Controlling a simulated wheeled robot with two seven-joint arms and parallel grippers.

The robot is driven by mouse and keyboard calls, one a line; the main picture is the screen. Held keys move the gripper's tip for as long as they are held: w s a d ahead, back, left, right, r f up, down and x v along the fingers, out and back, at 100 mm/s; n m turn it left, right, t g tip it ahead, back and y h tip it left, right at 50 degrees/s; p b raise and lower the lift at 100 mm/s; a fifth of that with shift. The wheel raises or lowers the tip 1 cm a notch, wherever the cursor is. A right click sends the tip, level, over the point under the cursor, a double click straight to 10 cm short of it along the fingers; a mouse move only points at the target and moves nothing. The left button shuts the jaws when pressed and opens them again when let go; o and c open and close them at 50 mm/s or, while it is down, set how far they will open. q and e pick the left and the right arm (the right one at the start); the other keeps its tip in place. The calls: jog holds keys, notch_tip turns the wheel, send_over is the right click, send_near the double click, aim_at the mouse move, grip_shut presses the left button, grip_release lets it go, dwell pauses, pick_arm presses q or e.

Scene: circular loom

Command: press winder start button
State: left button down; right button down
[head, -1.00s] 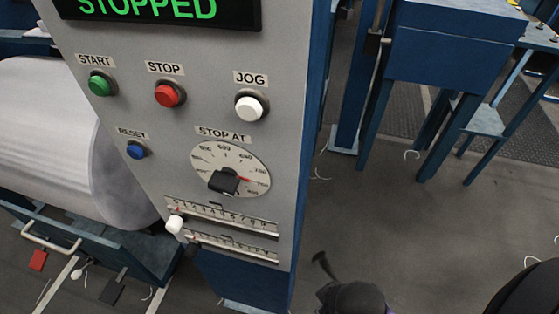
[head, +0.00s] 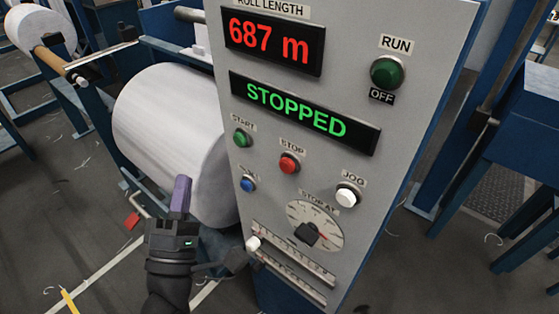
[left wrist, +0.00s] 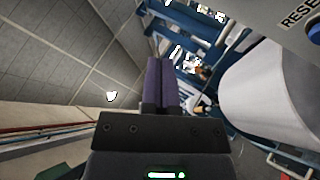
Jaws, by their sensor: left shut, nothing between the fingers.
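The green START button (head: 242,138) sits at the left of the grey control panel (head: 365,205), under the green STOPPED display (head: 300,112). The red STOP button (head: 289,163) and white JOG button (head: 347,195) are to its right, and the blue RESET button (head: 248,183) is below it. My left gripper (head: 182,192) is shut and empty, its purple fingers pointing up, left of the panel and below START, apart from the buttons. In the left wrist view the closed fingers (left wrist: 161,85) show, with the blue RESET button (left wrist: 314,33) at the upper right. My right gripper is not in view.
A large white roll (head: 165,125) stands behind the gripper, left of the panel. A red display (head: 272,45) reads 687 m, and a green RUN lamp (head: 387,71) is at upper right. The STOP AT dial (head: 318,222) and sliders are low on the panel.

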aim_at(240, 140)
pick_arm(q)
jog(key=shift+a+r+n, duration=0.15)
jog(key=shift+n, duration=0.25)
jog(key=w+d+b, duration=0.2)
jog(key=w+d, duration=0.3)
jog(key=w, duration=0.2)
jog(key=shift+d, duration=0.25)
dwell(1.9)
jog(key=shift+w+d, duration=0.25)
